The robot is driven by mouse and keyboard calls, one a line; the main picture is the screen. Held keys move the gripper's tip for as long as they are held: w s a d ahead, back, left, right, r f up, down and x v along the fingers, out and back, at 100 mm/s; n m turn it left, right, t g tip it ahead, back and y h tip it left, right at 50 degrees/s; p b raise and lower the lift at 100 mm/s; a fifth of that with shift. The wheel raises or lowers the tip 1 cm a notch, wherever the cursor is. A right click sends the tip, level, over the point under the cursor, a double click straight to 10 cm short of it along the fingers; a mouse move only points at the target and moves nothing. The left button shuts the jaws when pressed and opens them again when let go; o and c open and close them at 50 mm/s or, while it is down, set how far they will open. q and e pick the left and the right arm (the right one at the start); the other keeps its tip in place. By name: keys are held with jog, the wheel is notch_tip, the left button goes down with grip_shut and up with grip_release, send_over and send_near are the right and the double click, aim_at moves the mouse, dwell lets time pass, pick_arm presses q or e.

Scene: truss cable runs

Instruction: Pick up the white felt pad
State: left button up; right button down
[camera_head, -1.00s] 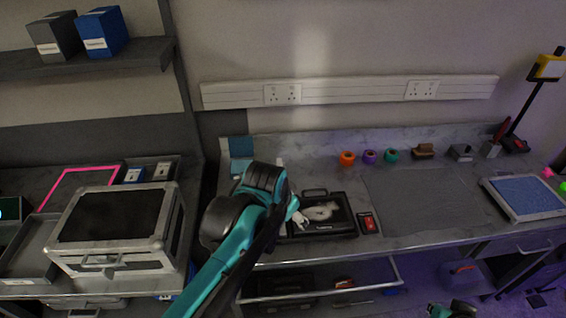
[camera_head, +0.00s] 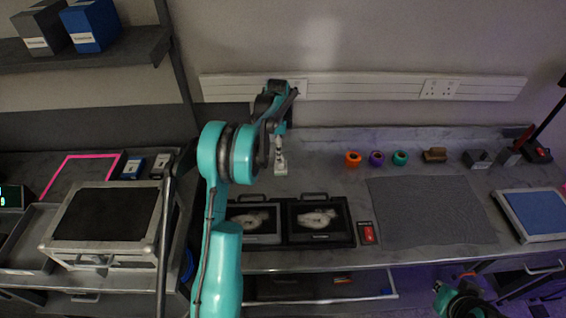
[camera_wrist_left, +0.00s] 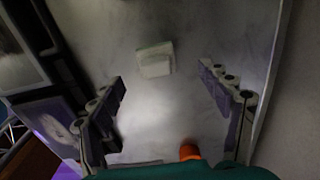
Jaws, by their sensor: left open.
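The white felt pad (camera_wrist_left: 154,60) lies on the grey worktop in the left wrist view, a small pale block with a faint greenish edge. It also shows in the head view (camera_head: 281,169), just below my left gripper (camera_head: 280,148). In the wrist view the two fingers of my left gripper (camera_wrist_left: 163,77) are spread apart and empty. The pad lies beyond the fingertips, between their lines and not touched. My right gripper (camera_head: 462,292) is partly in view at the bottom right of the head view, too small to read.
Two dark trays with pale items, one black-framed (camera_head: 320,220), sit in front of the pad. A red device (camera_head: 367,233) lies beside them. Orange (camera_head: 353,159), purple and teal rolls stand to the right. A grey mat (camera_head: 430,210) is bare.

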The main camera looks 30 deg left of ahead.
aim_at(281, 165)
pick_arm(q)
notch_tip(281, 165, down, 3)
jog(key=shift+r+b, duration=0.1)
jog(key=shift+b, duration=0.25)
jog(key=f, duration=0.2)
jog(key=d+f+b, duration=0.1)
jog(key=f, duration=0.1)
jog(key=shift+s+f, duration=0.15)
jog(key=shift+f, duration=0.35)
jog(key=shift+r, duration=0.1)
jog(key=shift+c, duration=1.2)
jog(key=c, duration=1.1)
jog(key=shift+c, duration=0.2)
